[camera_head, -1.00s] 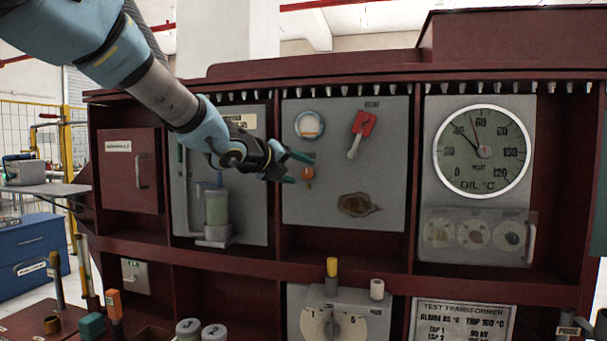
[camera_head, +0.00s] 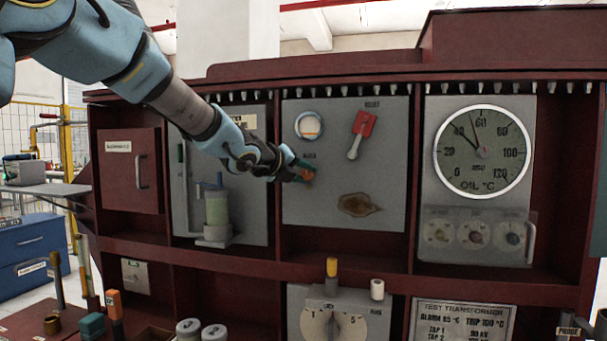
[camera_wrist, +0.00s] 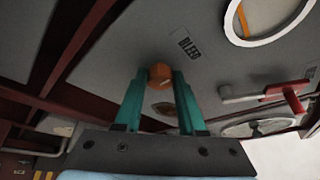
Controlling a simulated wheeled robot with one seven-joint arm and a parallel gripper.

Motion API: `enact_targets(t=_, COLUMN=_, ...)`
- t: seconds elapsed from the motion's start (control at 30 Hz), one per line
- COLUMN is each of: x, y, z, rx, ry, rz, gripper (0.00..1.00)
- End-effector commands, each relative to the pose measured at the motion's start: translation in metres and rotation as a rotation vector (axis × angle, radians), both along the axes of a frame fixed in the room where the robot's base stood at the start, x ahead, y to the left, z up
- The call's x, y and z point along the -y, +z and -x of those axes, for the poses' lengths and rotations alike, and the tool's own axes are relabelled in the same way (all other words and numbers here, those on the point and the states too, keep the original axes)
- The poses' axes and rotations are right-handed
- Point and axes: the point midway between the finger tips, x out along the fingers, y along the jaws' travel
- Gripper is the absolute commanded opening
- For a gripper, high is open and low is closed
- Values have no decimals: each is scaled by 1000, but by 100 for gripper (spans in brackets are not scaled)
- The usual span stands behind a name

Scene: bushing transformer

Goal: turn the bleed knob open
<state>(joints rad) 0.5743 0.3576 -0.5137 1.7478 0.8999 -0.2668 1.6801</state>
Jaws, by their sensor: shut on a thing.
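In the wrist view the orange knob (camera_wrist: 161,74) lies between the teal fingertips, under a label reading BLEED. My gripper (camera_head: 299,171) reaches in from the upper left in the head view. It also shows in the wrist view (camera_wrist: 160,82), with its fingers on both sides of the knob, shut on it. The fingers partly hide the knob in the head view.
A red-handled relief lever (camera_head: 363,125) is to the right of the knob and the round gauge (camera_head: 309,125) is above it. A glass cylinder (camera_head: 217,208) stands on the left panel. A dial thermometer (camera_head: 482,152) is at right.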

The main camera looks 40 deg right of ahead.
Motion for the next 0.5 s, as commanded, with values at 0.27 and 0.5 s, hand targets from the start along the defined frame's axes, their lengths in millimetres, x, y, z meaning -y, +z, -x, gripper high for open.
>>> enact_targets(t=0.27, x=0, y=0, z=0, rx=0, ry=0, rz=0, gripper=0)
enact_targets(t=0.5, x=0, y=-1, z=0, rx=-4, ry=0, rz=2, gripper=0)
